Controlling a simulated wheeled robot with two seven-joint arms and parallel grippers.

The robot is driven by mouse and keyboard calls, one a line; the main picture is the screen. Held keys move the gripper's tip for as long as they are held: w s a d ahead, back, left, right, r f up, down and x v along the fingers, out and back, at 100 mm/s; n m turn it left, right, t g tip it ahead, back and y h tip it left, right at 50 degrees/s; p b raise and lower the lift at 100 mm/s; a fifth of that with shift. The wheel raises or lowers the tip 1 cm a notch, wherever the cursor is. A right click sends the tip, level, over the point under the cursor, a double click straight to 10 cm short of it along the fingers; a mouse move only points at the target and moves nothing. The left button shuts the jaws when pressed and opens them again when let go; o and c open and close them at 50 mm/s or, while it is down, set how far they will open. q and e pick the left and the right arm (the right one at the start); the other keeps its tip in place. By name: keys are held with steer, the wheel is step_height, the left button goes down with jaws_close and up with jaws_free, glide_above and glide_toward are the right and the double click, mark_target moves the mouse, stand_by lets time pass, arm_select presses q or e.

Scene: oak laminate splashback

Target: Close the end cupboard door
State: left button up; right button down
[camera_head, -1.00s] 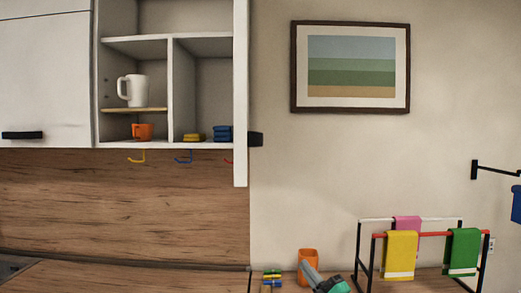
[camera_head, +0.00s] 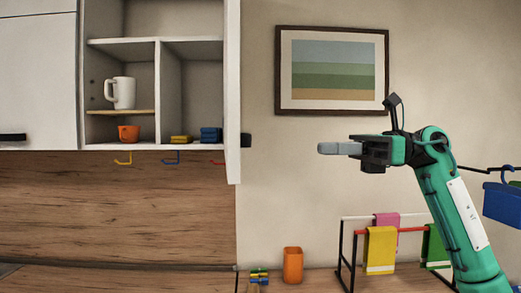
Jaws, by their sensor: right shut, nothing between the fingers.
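The end cupboard door (camera_head: 233,92) stands open at the right side of the wall cupboard. I see it nearly edge-on, jutting toward me, with its dark handle (camera_head: 246,140) on its right face near the bottom. The open cupboard (camera_head: 160,92) shows its shelves and a divider. My right gripper (camera_head: 328,148) is raised in front of the wall, below the picture frame. It points left toward the door, at about the height of the handle and apart from it in the picture. Its fingers are shut and empty. My left gripper is not in view.
A white mug (camera_head: 124,93), an orange cup (camera_head: 128,133) and yellow and blue items stand inside the cupboard. Hooks hang beneath it. An orange container (camera_head: 292,265) and a towel rack (camera_head: 343,250) stand on the counter. A blue bin (camera_head: 503,203) hangs at the right.

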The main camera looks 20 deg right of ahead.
steer(key=w+a+p, duration=0.2)
steer(key=a+p, duration=0.4)
steer(key=a, duration=0.7)
steer(key=shift+w+a+p, duration=0.2)
steer(key=shift+a+p, duration=0.15)
steer(key=shift+a, duration=0.05)
